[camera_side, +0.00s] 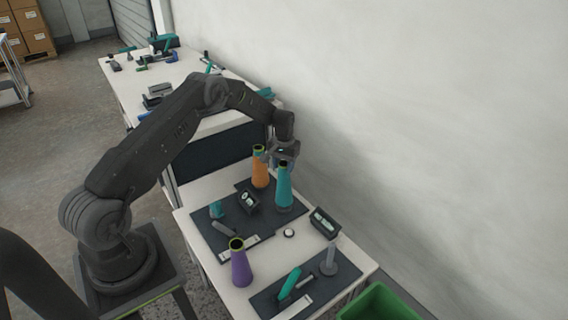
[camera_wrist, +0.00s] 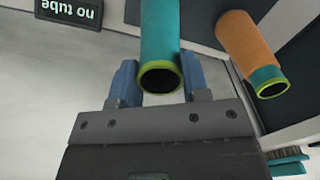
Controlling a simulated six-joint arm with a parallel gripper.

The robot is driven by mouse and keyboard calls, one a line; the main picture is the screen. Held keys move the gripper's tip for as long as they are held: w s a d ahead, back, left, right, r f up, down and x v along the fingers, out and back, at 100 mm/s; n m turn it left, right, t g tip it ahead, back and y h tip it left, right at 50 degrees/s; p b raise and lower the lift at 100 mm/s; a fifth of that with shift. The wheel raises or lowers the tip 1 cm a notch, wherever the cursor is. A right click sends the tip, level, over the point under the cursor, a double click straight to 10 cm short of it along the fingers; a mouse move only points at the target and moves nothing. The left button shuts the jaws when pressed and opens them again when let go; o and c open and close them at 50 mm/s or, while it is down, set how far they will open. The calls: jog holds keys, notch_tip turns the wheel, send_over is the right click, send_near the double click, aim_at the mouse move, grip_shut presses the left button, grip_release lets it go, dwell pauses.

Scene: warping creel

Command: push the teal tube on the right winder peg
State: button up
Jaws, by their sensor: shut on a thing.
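The teal tube (camera_side: 284,188) with a yellow-green rim stands upright on the far dark mat, in the middle of the side view. A grey round base shows at its foot; a peg inside would be hidden, and I cannot tell how far down the tube sits. In the wrist view the teal tube (camera_wrist: 160,35) lies between the two blue fingers. My gripper (camera_side: 284,160) is shut on the tube near its top; it also shows in the wrist view (camera_wrist: 159,78).
An orange tube (camera_side: 260,168) stands close left of the teal one. A purple tube (camera_side: 241,264) stands nearer. A bare grey post (camera_side: 329,260) stands on the near mat beside a lying teal piece (camera_side: 289,284). A "no tube" display (camera_wrist: 70,12) and green bin (camera_side: 378,303) also show.

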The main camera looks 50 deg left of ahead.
jog(key=shift+f, duration=0.1)
jog(key=shift+f, duration=0.95)
jog(key=o, duration=0.9)
jog(key=shift+o, duration=0.4)
jog(key=shift+o, duration=0.8)
jog(key=shift+r, duration=3.5)
